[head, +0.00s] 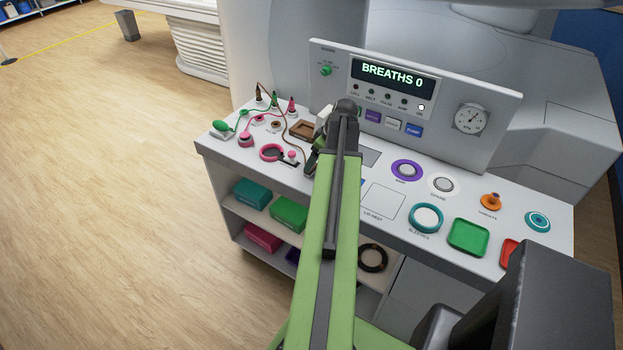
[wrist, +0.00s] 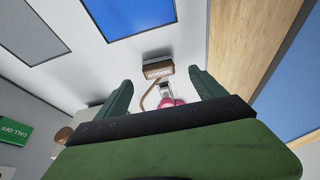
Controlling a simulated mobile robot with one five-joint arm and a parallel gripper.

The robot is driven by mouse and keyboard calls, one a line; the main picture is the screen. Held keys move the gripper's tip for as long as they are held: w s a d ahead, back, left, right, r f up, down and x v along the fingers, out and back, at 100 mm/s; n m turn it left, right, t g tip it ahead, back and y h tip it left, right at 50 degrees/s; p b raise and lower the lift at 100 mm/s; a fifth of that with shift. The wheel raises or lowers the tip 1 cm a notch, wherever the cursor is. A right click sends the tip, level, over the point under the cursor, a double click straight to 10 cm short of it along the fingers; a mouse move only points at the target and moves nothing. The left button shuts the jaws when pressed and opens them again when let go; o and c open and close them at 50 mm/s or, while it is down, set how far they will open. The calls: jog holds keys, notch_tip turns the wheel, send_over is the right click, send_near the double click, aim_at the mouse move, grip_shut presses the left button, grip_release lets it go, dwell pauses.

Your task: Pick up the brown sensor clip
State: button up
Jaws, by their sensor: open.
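In the head view a small brown clip (head: 259,98) stands at the back left of the white counter, left of a green one and a pink one, with a thin brown lead. In the wrist view a brown block with pale lettering (wrist: 158,70) lies just beyond the fingertips, with a brown lead running down from it. I cannot tell for sure that it is the same clip. My gripper (wrist: 160,84) is open, with nothing held between its fingers. In the head view my arm hides most of it.
The control panel (head: 500,100) rises behind. In the wrist view a pink part (wrist: 172,101) shows between the fingers, and wooden floor (wrist: 250,40) lies right.

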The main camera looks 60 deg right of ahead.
jog(key=b+x, duration=0.4)
jog(key=x, duration=0.1)
jog(key=shift+w+d+f+b, duration=0.15)
jog(key=shift+d+f+b, duration=0.05)
jog(key=shift+b, duration=0.15)
jog(key=shift+r, duration=0.2)
jog(key=c, duration=1.5)
jog(key=shift+o, duration=0.2)
jog(key=shift+r+p, duration=0.5)
jog(key=shift+p, duration=0.2)
notch_tip(320, 180, up, 4)
jog(key=p, duration=0.4)
jog(key=s+r+p, duration=0.5)
jog(key=s, duration=0.6)
jog(key=shift+s+d+r+p, duration=0.15)
jog(key=shift+s+r+p, duration=0.2)
jog(key=shift+r+p, duration=0.05)
